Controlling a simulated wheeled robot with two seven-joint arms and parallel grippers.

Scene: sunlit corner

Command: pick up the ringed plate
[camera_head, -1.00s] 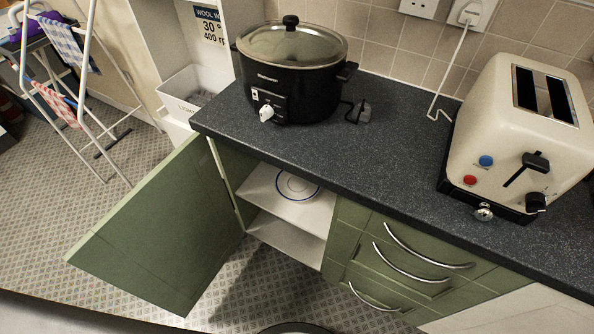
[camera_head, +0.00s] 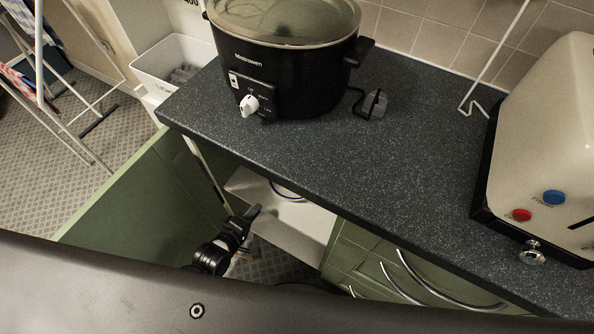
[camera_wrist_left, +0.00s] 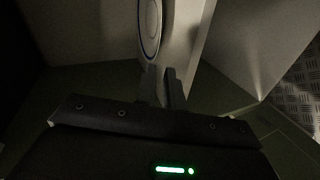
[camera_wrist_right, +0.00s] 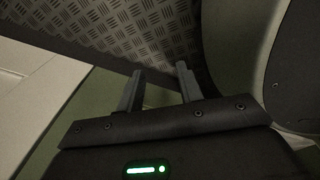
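The ringed plate (camera_head: 287,190), white with a blue ring, lies on the upper shelf inside the open cabinet. The counter edge hides most of it in the head view. The left wrist view shows part of the plate (camera_wrist_left: 150,28) edge-on, just ahead of the fingertips. My left gripper (camera_head: 254,213) is at the cabinet opening, left of the plate. In the left wrist view my left gripper (camera_wrist_left: 162,70) has a narrow gap between its fingers and nothing clearly held. In the right wrist view my right gripper (camera_wrist_right: 160,71) is open and empty, away from the plate.
The green cabinet door (camera_head: 135,205) stands open to the left of my left gripper. The dark countertop (camera_head: 420,130) overhangs the shelf (camera_head: 313,218). A black slow cooker (camera_head: 290,65) and a cream toaster (camera_head: 550,130) stand on it. Green drawers (camera_head: 357,255) are right of the opening.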

